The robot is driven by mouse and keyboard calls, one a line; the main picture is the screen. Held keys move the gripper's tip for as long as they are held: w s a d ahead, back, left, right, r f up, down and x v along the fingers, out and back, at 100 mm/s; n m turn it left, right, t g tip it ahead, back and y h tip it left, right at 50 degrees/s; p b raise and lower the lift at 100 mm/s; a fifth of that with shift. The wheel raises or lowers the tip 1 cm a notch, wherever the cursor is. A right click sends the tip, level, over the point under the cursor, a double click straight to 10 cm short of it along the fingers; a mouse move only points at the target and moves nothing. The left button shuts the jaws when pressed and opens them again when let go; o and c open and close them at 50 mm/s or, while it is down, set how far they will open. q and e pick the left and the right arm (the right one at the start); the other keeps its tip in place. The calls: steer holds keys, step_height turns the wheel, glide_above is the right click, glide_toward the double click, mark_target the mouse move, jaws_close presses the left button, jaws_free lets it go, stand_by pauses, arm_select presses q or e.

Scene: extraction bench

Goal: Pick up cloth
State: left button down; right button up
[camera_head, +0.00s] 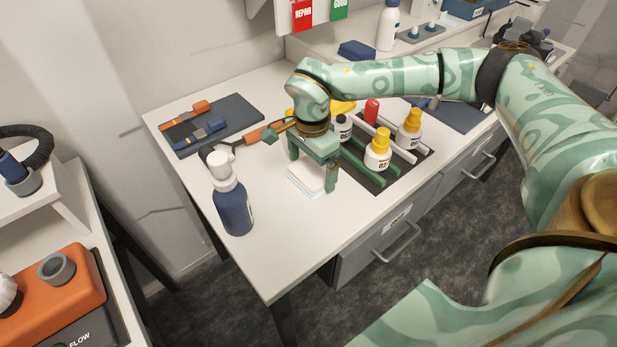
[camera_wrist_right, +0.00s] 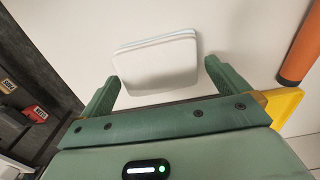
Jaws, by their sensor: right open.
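The cloth (camera_head: 306,180) is a flat white folded pad lying on the white bench top. It also shows in the right wrist view (camera_wrist_right: 157,66), with a thin pale blue line along its far edge. My right gripper (camera_head: 313,176) is above the cloth, pointing down. In the right wrist view its two green fingers (camera_wrist_right: 163,80) are spread apart, one on each side of the near part of the cloth. I cannot tell whether they touch it. My left gripper is not in view.
A rack of small bottles (camera_head: 377,150) stands to the right. An orange-handled tool (camera_head: 262,133) lies behind, near a dark mat with tools (camera_head: 240,113). The bench front (camera_head: 275,265) is clear.

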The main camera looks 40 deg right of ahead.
steer(key=shift+f, duration=0.8)
steer(key=shift+r, duration=0.1)
steer(key=c, duration=0.7)
steer(key=shift+r, duration=0.1)
steer(key=shift+r, duration=0.3)
step_height(320, 180, up, 3)
steer(key=shift+f+p, duration=0.2)
steer(key=shift+p, duration=0.45)
steer(key=s+r, duration=0.1)
steer(key=r, duration=0.1)
steer(key=s+d+r+p, duration=0.1)
steer(key=s+r, duration=0.1)
steer(key=s+r+p, duration=0.1)
steer(key=r, duration=0.1)
steer(key=shift+s+d, duration=0.25)
steer(key=shift+d, duration=0.05)
steer(key=s+d+r, duration=0.1)
steer(key=s, duration=0.2)
steer(key=s+d+r+p, duration=0.1)
steer(key=s, duration=0.2)
steer(key=s+d+r+p, duration=0.1)
steer(key=s, duration=0.1)
steer(key=shift+s+r, duration=0.35)
steer(key=shift+s, duration=0.05)
